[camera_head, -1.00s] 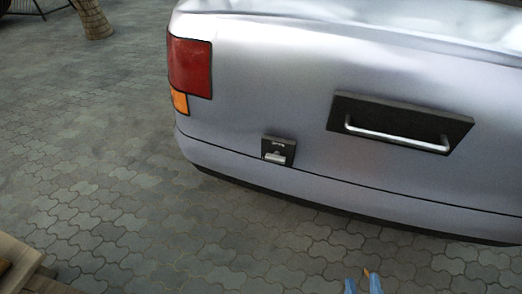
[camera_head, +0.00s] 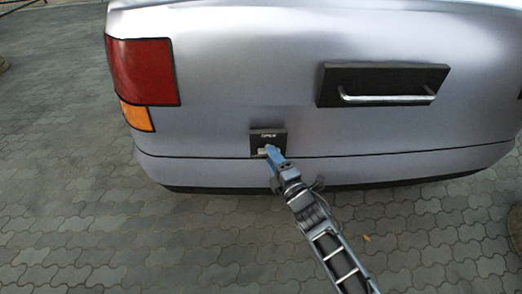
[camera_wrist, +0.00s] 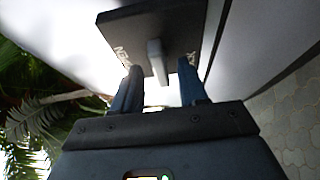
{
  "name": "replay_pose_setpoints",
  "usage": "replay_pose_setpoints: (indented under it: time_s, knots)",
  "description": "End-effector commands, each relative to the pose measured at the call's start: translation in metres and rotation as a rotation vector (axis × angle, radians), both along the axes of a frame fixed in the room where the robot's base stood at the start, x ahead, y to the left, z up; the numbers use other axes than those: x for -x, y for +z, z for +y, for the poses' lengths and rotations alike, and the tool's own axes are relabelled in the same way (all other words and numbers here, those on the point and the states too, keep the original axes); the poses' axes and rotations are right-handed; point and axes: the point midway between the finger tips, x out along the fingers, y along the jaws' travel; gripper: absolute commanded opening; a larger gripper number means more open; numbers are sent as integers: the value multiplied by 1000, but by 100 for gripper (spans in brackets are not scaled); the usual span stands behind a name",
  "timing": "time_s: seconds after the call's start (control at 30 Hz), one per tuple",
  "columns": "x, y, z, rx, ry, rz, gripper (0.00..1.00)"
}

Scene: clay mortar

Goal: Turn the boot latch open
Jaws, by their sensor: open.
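The boot latch is a small light-grey lever on a black plate (camera_head: 267,135) low on the back of a silver car, left of its middle. In the wrist view the lever (camera_wrist: 157,60) stands out from the black plate (camera_wrist: 135,25). My gripper (camera_head: 270,151) is at the latch in the head view and covers part of the lever. In the wrist view my gripper (camera_wrist: 160,80) is open, with one blue finger on each side of the lever. Gaps show between the lever and both fingers.
The silver car body (camera_head: 230,80) fills the upper scene. A black panel with a metal bar handle (camera_head: 385,99) is to the upper right of the latch. A red and orange lamp (camera_head: 142,70) is at the left. Open paving (camera_head: 90,225) lies in front. Green plants (camera_wrist: 30,110) show in the wrist view.

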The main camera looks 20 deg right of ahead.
Motion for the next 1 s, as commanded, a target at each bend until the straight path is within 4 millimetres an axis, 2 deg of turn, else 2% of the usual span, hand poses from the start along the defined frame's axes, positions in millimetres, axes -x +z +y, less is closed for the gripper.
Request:
replay_pose_setpoints:
  time_s: [0.1,0.3,0.67,1.0]
  knots:
    - [-20,-3,3,1,3,-2,43]
    - [-42,-2,4,-1,2,-1,43]
    - [-48,0,4,-3,0,0,43]
    - [-48,0,4,-3,0,0,12]
